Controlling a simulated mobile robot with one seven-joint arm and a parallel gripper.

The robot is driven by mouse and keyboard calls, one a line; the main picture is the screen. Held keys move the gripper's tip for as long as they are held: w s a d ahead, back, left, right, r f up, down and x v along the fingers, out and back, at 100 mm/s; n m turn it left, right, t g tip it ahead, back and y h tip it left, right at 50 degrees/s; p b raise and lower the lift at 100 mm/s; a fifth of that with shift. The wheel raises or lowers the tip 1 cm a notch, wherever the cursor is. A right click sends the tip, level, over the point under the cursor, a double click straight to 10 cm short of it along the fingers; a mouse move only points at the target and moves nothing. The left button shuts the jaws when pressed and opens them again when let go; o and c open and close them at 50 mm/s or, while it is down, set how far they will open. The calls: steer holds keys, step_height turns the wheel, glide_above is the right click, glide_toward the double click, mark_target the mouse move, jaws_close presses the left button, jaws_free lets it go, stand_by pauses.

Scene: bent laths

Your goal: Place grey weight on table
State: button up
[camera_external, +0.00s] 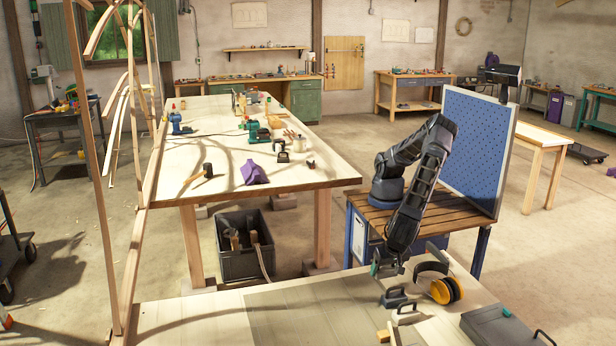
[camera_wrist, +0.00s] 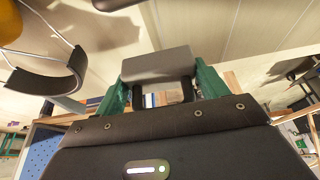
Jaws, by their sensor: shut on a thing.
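My gripper (camera_external: 386,271) reaches down over the near table (camera_external: 290,312) at the bottom of the external view. In the wrist view its green fingers (camera_wrist: 158,92) are shut on the grey weight (camera_wrist: 156,64), a grey block held between them. In the external view the grey weight (camera_external: 393,299) shows as a small dark block just under the fingers, low over the tabletop. I cannot tell whether it touches the table. A second, lighter weight with a dark handle (camera_external: 405,314) stands close in front of it.
Yellow ear muffs (camera_external: 445,290) lie just right of my gripper. A dark grey case (camera_external: 500,327) sits farther right, and a small wooden block (camera_external: 383,336) is near the front edge. The near table's left part is clear. A blue pegboard (camera_external: 478,145) stands behind my arm.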

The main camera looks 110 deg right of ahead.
mark_target(387, 278)
steer(key=shift+f, duration=2.75)
steer(key=shift+f, duration=0.2)
steer(key=o, duration=1.6)
steer(key=shift+c, duration=0.2)
steer(key=v, duration=1.2)
steer(key=shift+r, duration=0.2)
